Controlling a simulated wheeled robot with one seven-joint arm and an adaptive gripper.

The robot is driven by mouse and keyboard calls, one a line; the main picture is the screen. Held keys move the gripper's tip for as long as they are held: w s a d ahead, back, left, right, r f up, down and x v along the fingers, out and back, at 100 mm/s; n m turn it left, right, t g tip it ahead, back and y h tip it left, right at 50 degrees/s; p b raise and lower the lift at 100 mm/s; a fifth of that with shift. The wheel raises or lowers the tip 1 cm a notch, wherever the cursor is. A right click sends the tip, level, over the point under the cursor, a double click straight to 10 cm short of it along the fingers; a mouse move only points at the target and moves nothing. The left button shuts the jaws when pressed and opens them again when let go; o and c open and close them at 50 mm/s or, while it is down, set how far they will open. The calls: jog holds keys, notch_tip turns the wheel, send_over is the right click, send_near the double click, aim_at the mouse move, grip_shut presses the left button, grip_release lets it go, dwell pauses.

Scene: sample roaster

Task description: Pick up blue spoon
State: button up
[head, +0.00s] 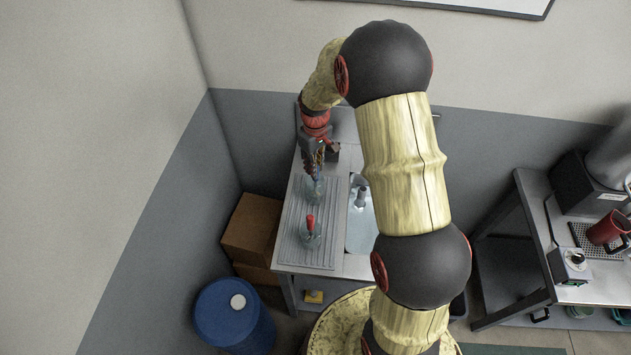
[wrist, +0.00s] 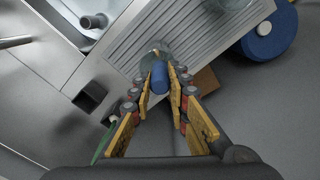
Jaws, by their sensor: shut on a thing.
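The blue spoon (wrist: 159,78) shows its thick blue handle end between my fingertips in the wrist view. My gripper (wrist: 161,84) is shut on that handle, and it appears in the head view (head: 318,160) above the sink unit's ribbed drainboard. A clear glass jar (wrist: 150,58) stands just beyond the handle; it also shows in the head view (head: 314,191) below my gripper. The spoon's lower part is hidden by the handle and fingers, so I cannot tell if it is still inside the jar.
A second clear jar (head: 309,238) with a red-handled utensil (head: 310,223) stands nearer on the drainboard (head: 291,225). A blue barrel (head: 228,322) and cardboard boxes (head: 250,228) stand on the floor at left.

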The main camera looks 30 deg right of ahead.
grip_shut()
jog(key=shift+r, duration=0.1)
notch_tip(320, 180, up, 18)
dwell(0.9)
dwell(0.7)
